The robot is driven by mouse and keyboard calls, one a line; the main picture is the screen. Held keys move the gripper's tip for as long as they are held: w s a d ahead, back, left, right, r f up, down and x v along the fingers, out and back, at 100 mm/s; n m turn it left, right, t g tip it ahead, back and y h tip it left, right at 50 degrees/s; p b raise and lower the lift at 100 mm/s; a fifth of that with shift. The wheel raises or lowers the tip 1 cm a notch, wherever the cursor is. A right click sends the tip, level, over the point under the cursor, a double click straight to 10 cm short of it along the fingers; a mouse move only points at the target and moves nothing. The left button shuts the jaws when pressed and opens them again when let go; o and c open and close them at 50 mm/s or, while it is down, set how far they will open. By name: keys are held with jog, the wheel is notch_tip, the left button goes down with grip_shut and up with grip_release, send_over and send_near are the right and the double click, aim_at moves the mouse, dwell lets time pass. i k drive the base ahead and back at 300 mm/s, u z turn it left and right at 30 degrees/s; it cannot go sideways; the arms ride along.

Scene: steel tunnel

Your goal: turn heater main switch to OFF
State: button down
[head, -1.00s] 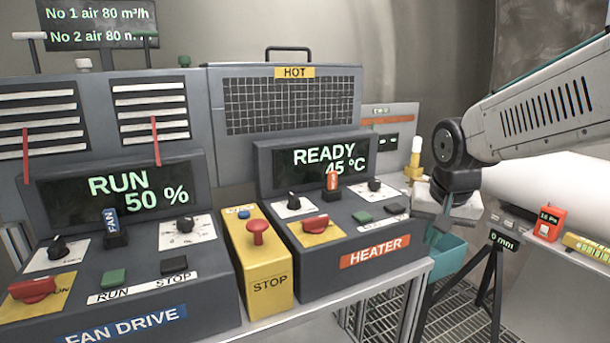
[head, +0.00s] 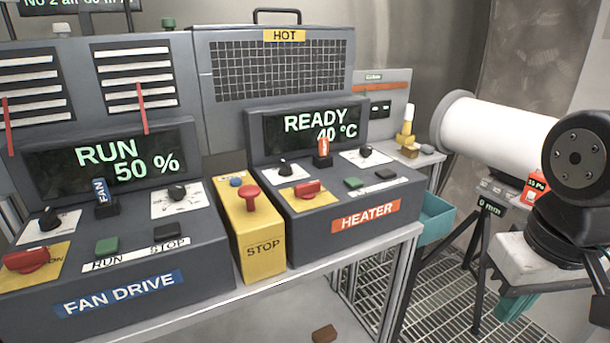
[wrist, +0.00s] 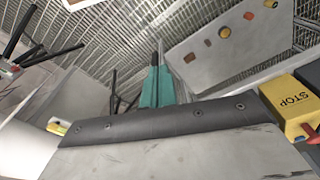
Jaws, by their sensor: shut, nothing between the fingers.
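The heater panel (head: 340,215) stands right of the yellow STOP box in the head view, its display reading READY 40 °C. Its main switch (head: 307,189) is a red rotary handle on a yellow plate, lying roughly crosswise. The plate's lettering is too small to read. My gripper (wrist: 155,85) shows in the wrist view as two teal fingers together, with nothing between them. In the head view my wrist is at the right edge, well right of the heater and apart from it. The fingers are only partly seen there.
The yellow STOP box (head: 250,235) with a red knob adjoins the heater. The fan drive panel (head: 110,240) is at left. A teal bin (head: 437,220) and a large white cylinder (head: 485,130) are at right. A brown block (head: 324,333) lies low in front.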

aim_at(308, 191)
jog(key=u, duration=0.45)
jog(key=k, duration=0.55)
jog(key=u, duration=0.85)
jog(key=i, duration=0.65)
jog(key=z, duration=0.65)
jog(key=i, duration=0.45)
jog(key=z, duration=0.45)
